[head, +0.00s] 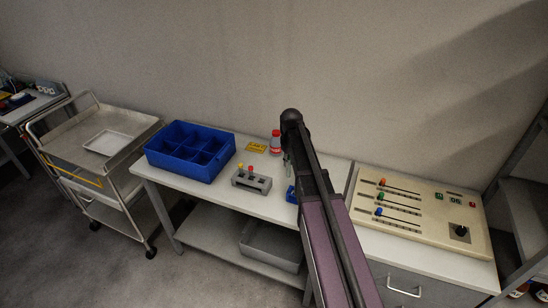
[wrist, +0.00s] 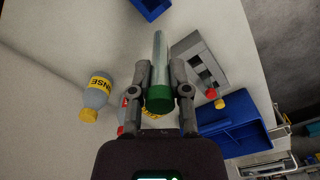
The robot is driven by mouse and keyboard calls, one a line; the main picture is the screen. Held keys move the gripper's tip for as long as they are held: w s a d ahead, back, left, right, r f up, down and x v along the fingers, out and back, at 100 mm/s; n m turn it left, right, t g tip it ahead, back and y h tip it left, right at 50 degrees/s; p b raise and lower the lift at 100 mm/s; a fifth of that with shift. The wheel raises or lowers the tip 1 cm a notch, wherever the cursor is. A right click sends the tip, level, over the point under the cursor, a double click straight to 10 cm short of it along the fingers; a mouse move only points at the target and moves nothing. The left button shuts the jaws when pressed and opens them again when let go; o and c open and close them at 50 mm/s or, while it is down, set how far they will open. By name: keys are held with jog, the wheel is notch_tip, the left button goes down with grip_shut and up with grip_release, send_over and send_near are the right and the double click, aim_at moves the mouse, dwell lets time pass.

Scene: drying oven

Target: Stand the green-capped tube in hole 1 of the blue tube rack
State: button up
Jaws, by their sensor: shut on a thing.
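In the wrist view my gripper (wrist: 160,75) is shut on the green-capped tube (wrist: 159,48). The green cap (wrist: 159,100) is towards the camera and the clear body points away, up the picture. The blue tube rack (head: 291,194) shows only as a small blue piece beside my arm on the white table. A blue block at the top edge of the wrist view (wrist: 151,7) looks like this rack, cut off by the frame. Its holes and their numbers cannot be made out.
A grey rack (head: 251,182) holds red-capped and yellow-capped tubes. Left of it is a blue compartment bin (head: 190,172). Behind are a red-capped bottle (head: 275,143) and yellow sign (head: 257,147). A yellow-capped bottle (wrist: 97,93) stands nearby. A control panel (head: 430,205) is right.

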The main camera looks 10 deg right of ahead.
jog(key=shift+s+d+r, duration=0.2)
jog(key=shift+s+d, duration=0.65)
jog(key=shift+d, duration=0.1)
jog(key=shift+f, duration=0.1)
jog(key=shift+f+b, duration=2.8)
jog(key=shift+f+b, duration=3.1)
dwell(0.3)
jog(key=o, duration=0.8)
jog(key=shift+r, duration=0.1)
